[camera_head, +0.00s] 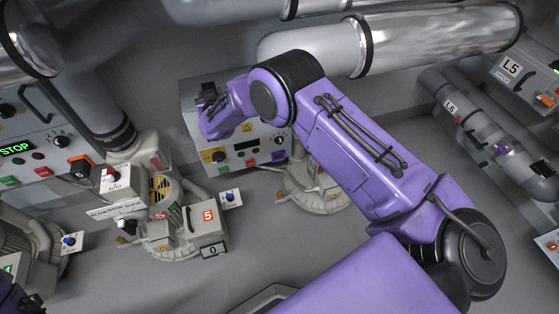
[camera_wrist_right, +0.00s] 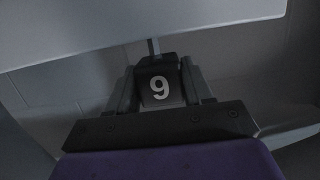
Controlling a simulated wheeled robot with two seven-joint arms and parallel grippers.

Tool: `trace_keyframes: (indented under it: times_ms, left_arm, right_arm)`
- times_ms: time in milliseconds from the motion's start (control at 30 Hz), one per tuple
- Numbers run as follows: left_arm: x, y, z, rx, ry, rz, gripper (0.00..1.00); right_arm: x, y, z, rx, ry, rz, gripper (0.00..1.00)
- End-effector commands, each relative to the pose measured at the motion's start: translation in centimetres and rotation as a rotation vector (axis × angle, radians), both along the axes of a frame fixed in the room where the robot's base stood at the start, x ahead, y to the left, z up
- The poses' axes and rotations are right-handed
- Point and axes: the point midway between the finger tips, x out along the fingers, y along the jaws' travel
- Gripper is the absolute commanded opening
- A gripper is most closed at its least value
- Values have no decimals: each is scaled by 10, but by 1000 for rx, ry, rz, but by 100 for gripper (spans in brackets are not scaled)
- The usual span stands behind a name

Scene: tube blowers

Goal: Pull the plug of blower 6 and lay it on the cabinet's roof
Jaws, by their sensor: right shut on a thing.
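My right gripper (camera_head: 209,97) is at the upper left of the grey cabinet (camera_head: 190,122), by its roof edge. In the right wrist view the gripper (camera_wrist_right: 160,90) is shut on a black plug (camera_wrist_right: 173,78). A short grey stem rises from the plug towards a pale surface. I cannot tell whether the plug touches the roof. A blower (camera_head: 318,197) beside the cabinet is partly hidden by my right arm, and its number does not show.
Blower 5 (camera_head: 207,236) stands at centre left, with a control panel (camera_head: 30,135) behind it showing STOP. Large metal pipes (camera_head: 400,40) run above the cabinet. Grey floor (camera_head: 270,240) lies between.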

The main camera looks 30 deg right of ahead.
Motion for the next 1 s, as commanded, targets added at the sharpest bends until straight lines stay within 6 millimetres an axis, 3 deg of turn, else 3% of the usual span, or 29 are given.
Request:
trace_keyframes:
  times_ms: [1000]
  left_arm:
    - [0,0,-12,0,0,0,58]
  right_arm:
    - [0,0,-16,0,0,0,7]
